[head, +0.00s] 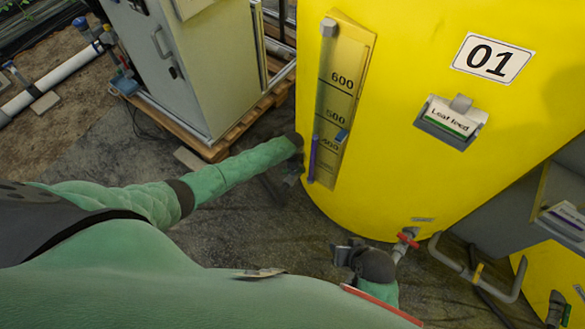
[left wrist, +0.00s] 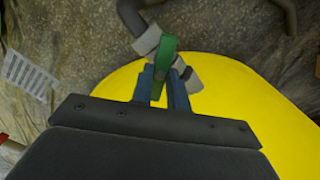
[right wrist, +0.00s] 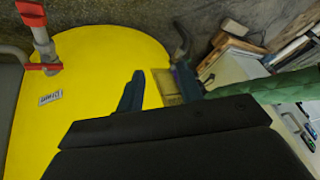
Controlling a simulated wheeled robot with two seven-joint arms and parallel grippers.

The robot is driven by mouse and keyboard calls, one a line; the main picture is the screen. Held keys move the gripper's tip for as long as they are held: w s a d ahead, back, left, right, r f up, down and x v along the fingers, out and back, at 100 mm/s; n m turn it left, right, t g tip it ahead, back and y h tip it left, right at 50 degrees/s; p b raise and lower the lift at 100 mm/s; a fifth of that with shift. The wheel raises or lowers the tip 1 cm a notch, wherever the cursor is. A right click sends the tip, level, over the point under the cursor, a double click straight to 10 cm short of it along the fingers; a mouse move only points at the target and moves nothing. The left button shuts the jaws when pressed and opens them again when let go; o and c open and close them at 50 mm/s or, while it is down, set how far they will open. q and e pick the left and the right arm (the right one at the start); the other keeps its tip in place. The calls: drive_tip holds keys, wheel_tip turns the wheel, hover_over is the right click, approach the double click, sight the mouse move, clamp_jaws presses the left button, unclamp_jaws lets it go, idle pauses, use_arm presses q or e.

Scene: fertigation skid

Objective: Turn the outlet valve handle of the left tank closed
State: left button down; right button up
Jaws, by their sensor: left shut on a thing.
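The yellow tank marked 01 (head: 400,150) fills the middle of the head view. In the left wrist view a green valve handle (left wrist: 164,62) sits on a grey pipe fitting (left wrist: 148,40) beside the yellow tank wall (left wrist: 225,95). My left gripper (left wrist: 165,80) is shut on this handle, a blue finger on each side. In the head view the left gripper (head: 293,172) is at the tank's lower left side, and the green handle is hidden there. My right gripper (right wrist: 158,85) is open and empty; it also shows in the head view (head: 345,255), low in front of the tank.
A red valve handle (head: 408,240) is on the tank's front bottom, right of my right gripper. Its label (right wrist: 50,97) shows in the right wrist view. A grey cabinet (head: 200,60) stands on a pallet at the left. Another yellow tank (head: 535,280) is at the right.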

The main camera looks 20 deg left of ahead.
use_arm(q)
drive_tip(key=m, duration=0.3)
drive_tip(key=shift+m, duration=0.4)
drive_tip(key=m, duration=0.3)
drive_tip(key=shift+b, duration=0.4)
drive_tip(key=shift+m, duration=0.4)
use_arm(e)
wheel_tip(320, 180, down, 4)
drive_tip(key=shift+w+a+r, duration=0.1)
drive_tip(key=shift+w+a, duration=0.05)
drive_tip(key=shift+f, duration=0.2)
drive_tip(key=shift+w, duration=0.1)
use_arm(q)
drive_tip(key=c, duration=1.4)
unclamp_jaws()
use_arm(e)
drive_tip(key=shift+r, duration=0.2)
use_arm(q)
drive_tip(key=shift+o, duration=0.2)
